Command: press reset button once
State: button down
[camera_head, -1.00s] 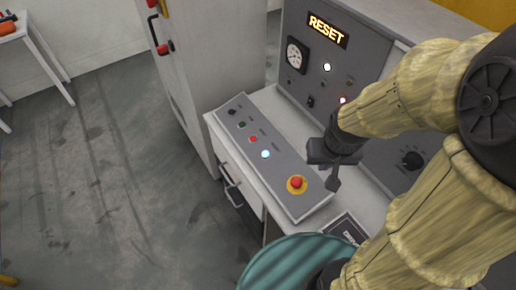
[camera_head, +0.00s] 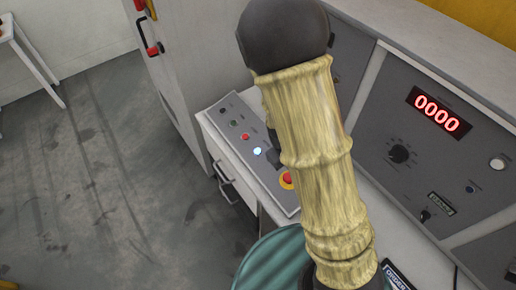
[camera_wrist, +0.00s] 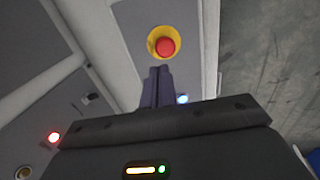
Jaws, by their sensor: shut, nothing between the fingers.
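The sloped console (camera_head: 229,119) carries a row of small buttons. One is a lit bluish-white button (camera_head: 257,151), with a red button (camera_head: 245,136) beside it. Their labels are too small to read, so I cannot tell which is reset. A red mushroom button on a yellow ring (camera_head: 286,180) sits at the console's near end, partly behind my arm. My gripper (camera_wrist: 160,72) is shut and empty. In the wrist view its tips lie just below the mushroom button (camera_wrist: 166,46), and the lit button (camera_wrist: 182,99) shows close to their right. Contact cannot be told.
The right panel has a red display reading 0000 (camera_head: 438,113), a dial (camera_head: 399,153) and a white button (camera_head: 497,163). My arm hides much of the back panel. A teal round object (camera_head: 270,261) stands in front of the console. Open floor (camera_head: 100,190) lies at left.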

jog(key=w+a+f+n+t+h+p, duration=0.25)
jog(key=w+f+n, duration=0.25)
jog(key=n, duration=0.3)
notch_tip(320, 180, up, 3)
jog(key=n+t+p, duration=0.2)
jog(key=n+t, duration=0.5)
jog(key=n, duration=0.2)
send_over(258, 152)
jog(key=s+a, duration=0.3)
jog(key=a, duration=0.1)
jog(key=shift+w+d+r+h, duration=0.15)
jog(key=shift+w+h, duration=0.1)
jog(key=shift+h, duration=0.2)
jog(key=shift+w+d+f+b, duration=0.2)
jog(key=shift+d+f+b, duration=0.15)
jog(key=shift+f+b, duration=0.9)
jog(key=shift+w+d+f+b, duration=0.3)
jog(key=shift+f+b, duration=0.6)
jog(key=shift+f, duration=0.7)
jog(key=shift+w+d+f+b, duration=0.1)
jog(key=shift+d+f+b, duration=0.3)
jog(key=shift+f+b, duration=0.85)
jog(key=shift+f, duration=0.25)
jog(key=shift+d+f, duration=0.1)
jog(key=shift+f, duration=0.25)
